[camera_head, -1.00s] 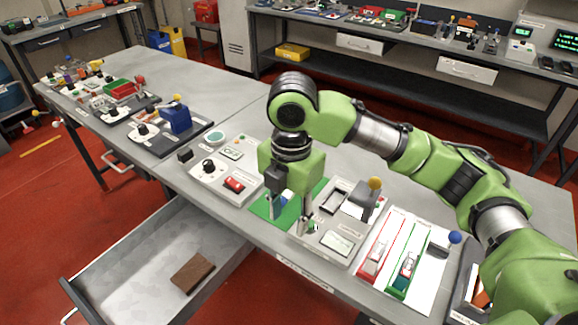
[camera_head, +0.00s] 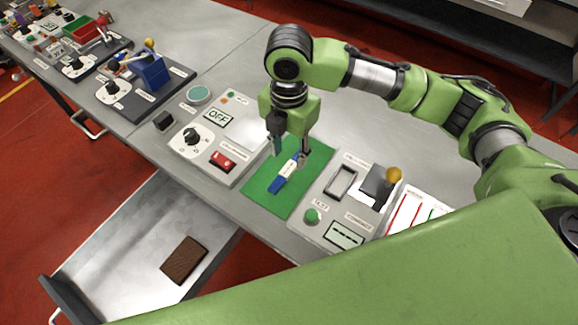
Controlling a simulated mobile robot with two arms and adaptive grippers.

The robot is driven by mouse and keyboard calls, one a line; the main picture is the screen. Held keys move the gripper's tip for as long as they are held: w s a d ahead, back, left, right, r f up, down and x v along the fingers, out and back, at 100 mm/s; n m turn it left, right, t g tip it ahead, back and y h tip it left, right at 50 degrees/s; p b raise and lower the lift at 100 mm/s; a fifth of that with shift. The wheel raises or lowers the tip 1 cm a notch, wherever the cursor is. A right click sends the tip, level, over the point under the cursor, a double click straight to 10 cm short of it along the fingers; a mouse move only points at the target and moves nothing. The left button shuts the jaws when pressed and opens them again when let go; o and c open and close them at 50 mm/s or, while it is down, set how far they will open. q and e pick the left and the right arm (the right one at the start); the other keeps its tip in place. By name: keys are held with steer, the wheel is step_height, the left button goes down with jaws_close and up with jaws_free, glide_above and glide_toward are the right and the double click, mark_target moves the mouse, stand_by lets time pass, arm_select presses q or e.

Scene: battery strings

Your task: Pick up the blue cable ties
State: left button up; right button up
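A blue bundle with a pale label, apparently the blue cable ties (camera_head: 277,185), lies on a green mat (camera_head: 262,196) on the bench, slanting up to the right. My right gripper (camera_head: 291,157) points down over the mat at the bundle's upper end. Its two fingers are apart, one on each side of that end; I cannot tell whether they touch it. My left gripper is not in view.
Left of the mat is a panel with a dial, a red switch (camera_head: 222,160) and an OFF display. Right of it is a panel with a green button (camera_head: 312,216) and a yellow-knobbed lever (camera_head: 393,175). An open drawer (camera_head: 120,240) below holds a brown block (camera_head: 184,260).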

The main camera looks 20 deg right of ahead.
mark_target(289, 168)
steer(key=shift+w+f+p, duration=0.2)
steer(key=shift+f+p, duration=0.1)
steer(key=shift+f, duration=0.75)
step_height(289, 168, down, 4)
steer(key=shift+w+r+p, duration=0.1)
steer(key=shift+r+p, duration=0.15)
steer(key=shift+p, duration=0.15)
steer(key=shift+f, duration=0.3)
steer(key=c, duration=0.8)
jaws_close()
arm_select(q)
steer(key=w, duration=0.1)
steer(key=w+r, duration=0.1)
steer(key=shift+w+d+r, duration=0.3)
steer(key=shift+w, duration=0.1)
